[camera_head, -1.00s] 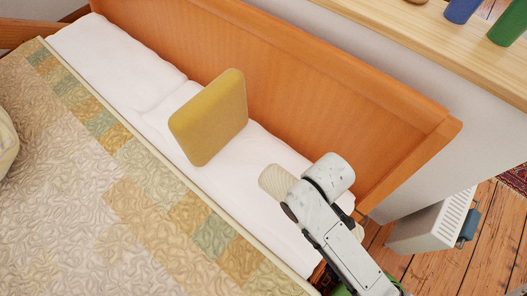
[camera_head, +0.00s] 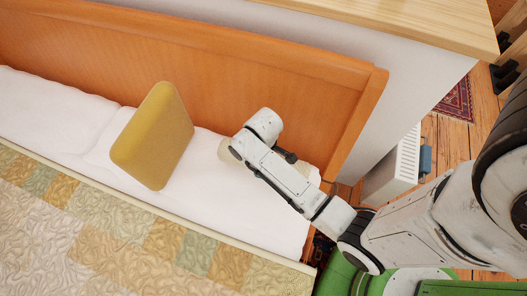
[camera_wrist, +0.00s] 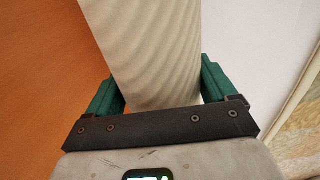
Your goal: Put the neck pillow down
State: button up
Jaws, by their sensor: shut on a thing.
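The neck pillow is cream with fine slanting ribs. In the wrist view the neck pillow (camera_wrist: 150,45) runs up out of the frame from between the two green fingers of my gripper (camera_wrist: 160,88), which is shut on it. In the head view a small cream edge of the neck pillow (camera_head: 224,150) shows beside my arm, above the white pillows (camera_head: 215,195) near the headboard's right end. My arm hides most of it and my gripper there. I cannot tell whether it touches the bedding.
A mustard cushion (camera_head: 152,138) leans on the white pillows to the left. The orange wooden headboard (camera_head: 250,70) runs behind, with a pale wooden ledge (camera_head: 400,22) beyond. A patchwork quilt (camera_head: 130,235) covers the bed. A white radiator (camera_head: 393,165) stands right of the bed.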

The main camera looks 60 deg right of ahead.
jog(key=shift+w+d+f, duration=0.2)
jog(key=shift+f, duration=1.65)
jog(key=shift+f+b, duration=0.15)
jog(key=shift+b, duration=0.15)
jog(key=o, duration=1.1)
